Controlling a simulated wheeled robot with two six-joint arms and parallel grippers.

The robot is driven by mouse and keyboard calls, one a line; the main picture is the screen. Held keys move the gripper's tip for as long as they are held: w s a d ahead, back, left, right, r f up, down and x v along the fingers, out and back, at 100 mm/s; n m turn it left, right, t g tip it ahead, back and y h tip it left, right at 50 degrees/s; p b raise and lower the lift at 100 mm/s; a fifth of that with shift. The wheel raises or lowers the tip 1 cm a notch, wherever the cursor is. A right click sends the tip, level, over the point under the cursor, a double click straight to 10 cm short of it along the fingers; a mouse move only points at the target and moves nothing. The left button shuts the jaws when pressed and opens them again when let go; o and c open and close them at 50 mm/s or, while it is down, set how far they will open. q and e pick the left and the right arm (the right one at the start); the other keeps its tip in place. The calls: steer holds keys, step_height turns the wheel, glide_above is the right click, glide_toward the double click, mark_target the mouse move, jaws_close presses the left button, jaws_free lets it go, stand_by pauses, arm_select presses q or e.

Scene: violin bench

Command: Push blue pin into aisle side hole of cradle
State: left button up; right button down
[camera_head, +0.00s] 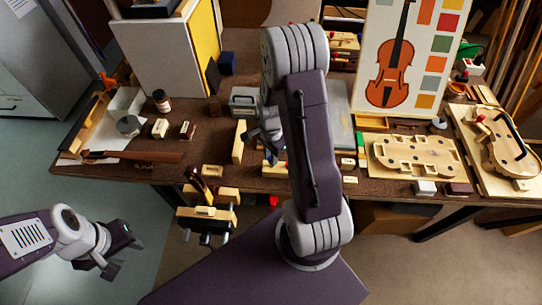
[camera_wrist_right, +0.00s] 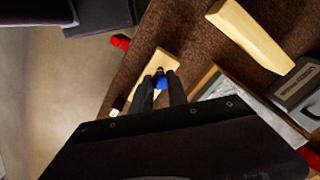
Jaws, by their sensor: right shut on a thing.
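My right gripper (camera_wrist_right: 161,84) is shut on the blue pin (camera_wrist_right: 160,82), which shows between its two dark fingers in the right wrist view. The pin is over or against a pale wooden block (camera_wrist_right: 165,62), which looks like the cradle, near the table's front edge. I cannot tell whether the pin's tip is in a hole. In the head view, my right arm hides most of this spot; part of the pale block (camera_head: 272,170) shows beside the arm. My left gripper (camera_head: 120,256) appears open and empty, away from the table at lower left.
A wooden bar (camera_wrist_right: 252,36) and a metal-cornered tray with a grey box (camera_wrist_right: 300,92) lie near the right gripper. A clamp with wooden jaws (camera_head: 207,213) hangs at the front edge. A wooden mould (camera_head: 415,155) and violin body (camera_head: 510,150) lie right.

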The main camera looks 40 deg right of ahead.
steer(key=shift+r+p, duration=0.4)
steer(key=shift+r, duration=0.15)
step_height(320, 180, up, 7)
steer(key=p, duration=0.7)
steer(key=shift+r, duration=0.15)
